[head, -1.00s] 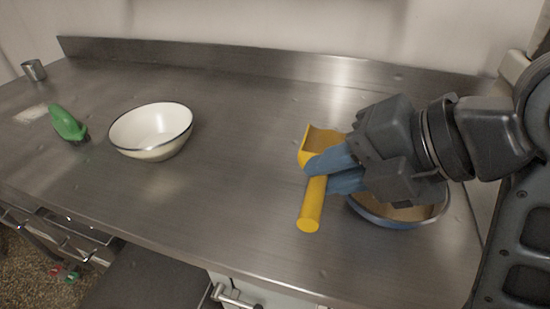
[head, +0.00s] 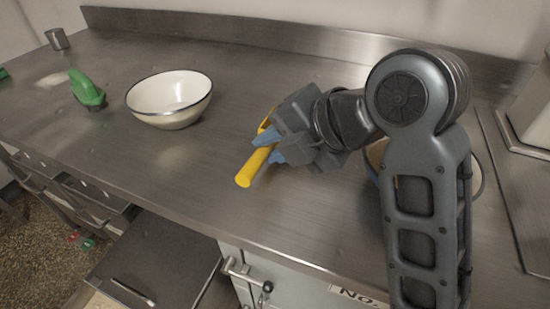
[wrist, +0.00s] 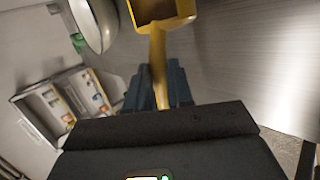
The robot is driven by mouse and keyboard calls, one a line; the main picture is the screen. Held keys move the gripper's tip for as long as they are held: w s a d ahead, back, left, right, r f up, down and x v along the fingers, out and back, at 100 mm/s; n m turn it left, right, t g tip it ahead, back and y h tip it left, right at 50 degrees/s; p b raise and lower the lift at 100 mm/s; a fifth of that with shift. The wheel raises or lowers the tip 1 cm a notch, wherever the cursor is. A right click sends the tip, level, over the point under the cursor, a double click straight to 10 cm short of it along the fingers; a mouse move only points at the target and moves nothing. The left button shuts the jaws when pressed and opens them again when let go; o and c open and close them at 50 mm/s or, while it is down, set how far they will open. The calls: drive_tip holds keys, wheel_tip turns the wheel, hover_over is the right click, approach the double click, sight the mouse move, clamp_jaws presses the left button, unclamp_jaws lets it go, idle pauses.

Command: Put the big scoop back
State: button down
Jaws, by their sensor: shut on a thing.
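The big scoop is yellow; its handle (head: 254,167) points toward the counter's front edge in the head view. My gripper (head: 267,149) is shut on the handle, with blue fingers on either side. The scoop's head is mostly hidden behind my gripper there. In the wrist view the scoop (wrist: 163,12) extends ahead of the fingers (wrist: 160,86), its hollow head at the top edge. The scoop is held over the counter; its exact height is hard to tell.
A white bowl (head: 170,98) stands left of the scoop, and a green object (head: 87,90) lies further left. A metal cup (head: 57,39) is at the back left. A blue-rimmed bowl (head: 476,172) is mostly hidden behind my arm. Drawers with small items (wrist: 65,103) show below.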

drive_tip(key=shift+f, duration=1.65)
drive_tip(key=shift+f, duration=0.15)
drive_tip(key=c, duration=1)
unclamp_jaws()
drive_tip(key=shift+r, duration=0.25)
drive_tip(key=v, duration=1.2)
